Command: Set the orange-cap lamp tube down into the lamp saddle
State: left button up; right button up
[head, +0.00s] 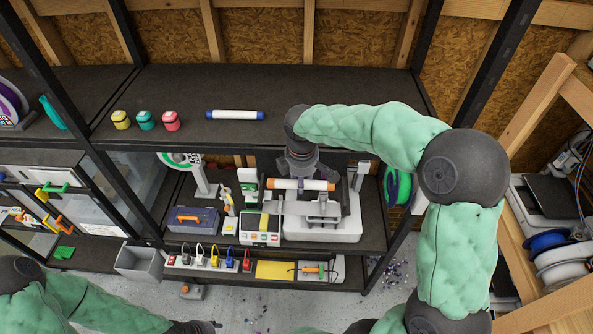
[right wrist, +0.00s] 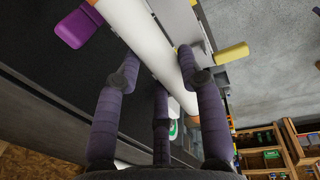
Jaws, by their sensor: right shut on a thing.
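The lamp tube (head: 290,184), white with orange caps, is held level above a white-based machine on the lower shelf. My right gripper (head: 301,176) reaches down over it and is shut on its middle. In the right wrist view the white tube (right wrist: 150,38) runs diagonally between the fingers of my right gripper (right wrist: 157,62). A grey bracket-like part (head: 322,209), perhaps the lamp saddle, shows just below the tube, on the white base (head: 325,232). I cannot tell whether the tube touches it. My left gripper (head: 197,327) barely shows at the bottom edge; its jaws are unclear.
A control box (head: 261,229) stands left of the machine. The wrist view shows a purple block (right wrist: 75,28) and a yellow one (right wrist: 231,53).

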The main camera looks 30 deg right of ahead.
jog(key=shift+s+r, duration=0.2)
jog(key=shift+s, duration=0.5)
jog(key=shift+w+f, duration=0.4)
jog(key=shift+w, duration=0.25)
jog(key=shift+s+f+b, duration=0.35)
jog(key=shift+f+b, duration=0.35)
jog(key=shift+b, duration=0.05)
jog(key=shift+f+b, duration=0.3)
jog(key=shift+f, duration=0.05)
jog(key=shift+w+f+b, duration=0.2)
jog(key=shift+f+b, duration=0.4)
jog(key=shift+f, duration=0.4)
pick_arm(q)
jog(key=f, duration=0.3)
jog(key=shift+s+f, duration=0.25)
pick_arm(e)
jog(key=shift+s+f, duration=0.1)
